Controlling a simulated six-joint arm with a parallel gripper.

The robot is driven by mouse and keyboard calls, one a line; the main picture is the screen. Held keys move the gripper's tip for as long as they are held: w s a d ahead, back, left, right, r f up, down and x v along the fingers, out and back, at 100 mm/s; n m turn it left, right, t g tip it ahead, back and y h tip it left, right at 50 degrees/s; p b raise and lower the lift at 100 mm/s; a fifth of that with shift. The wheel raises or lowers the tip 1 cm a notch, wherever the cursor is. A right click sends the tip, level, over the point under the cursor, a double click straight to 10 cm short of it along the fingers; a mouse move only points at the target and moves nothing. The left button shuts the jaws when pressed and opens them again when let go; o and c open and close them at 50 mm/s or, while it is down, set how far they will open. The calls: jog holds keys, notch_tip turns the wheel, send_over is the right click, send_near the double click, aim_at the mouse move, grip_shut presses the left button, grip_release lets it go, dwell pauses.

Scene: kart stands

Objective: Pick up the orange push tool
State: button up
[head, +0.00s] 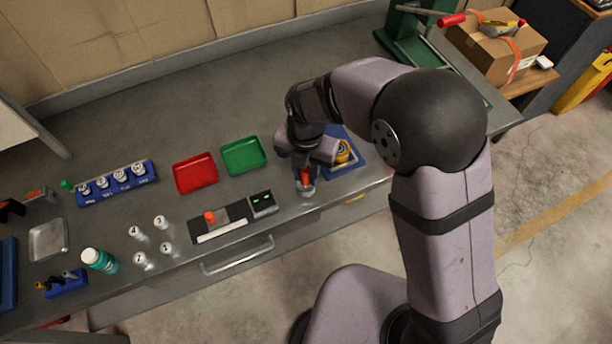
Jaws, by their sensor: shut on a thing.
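The orange push tool (305,176) is upright near the front edge of the bench, just right of the small black box. My gripper (304,169) points down over it and is shut on it. The arm and gripper hide its upper part. A round grey piece (307,191) shows right below the orange part. I cannot tell whether it belongs to the tool or is a holder, or whether the tool is clear of the bench.
A blue tray (345,171) with a yellow-topped round item (342,152) is close right of my gripper. The black box (262,203) and an orange-knobbed slider fixture (210,217) are left. Red (195,174) and green (243,156) trays lie behind. Several numbered weights stand farther left.

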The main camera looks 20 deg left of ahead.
aim_at(310, 189)
notch_tip(310, 189, up, 8)
jog(key=shift+r+b, duration=0.1)
jog(key=shift+b, duration=1)
jog(key=shift+r+p, duration=0.7)
jog(key=shift+s+d+p, duration=0.15)
jog(key=shift+d+p, duration=0.05)
jog(key=shift+p, duration=0.4)
jog(key=p, duration=0.1)
jog(key=f+p, duration=0.1)
jog(key=p, duration=0.1)
jog(key=f+p, duration=0.1)
jog(key=shift+s+d, duration=0.25)
jog(key=shift+d, duration=0.1)
jog(key=w+a+r+p, duration=0.2)
jog(key=w+a+p, duration=0.2)
jog(key=w+a, duration=0.7)
jog(key=shift+a+r+p, duration=0.15)
jog(key=shift+r+p, duration=0.1)
jog(key=shift+p, duration=0.1)
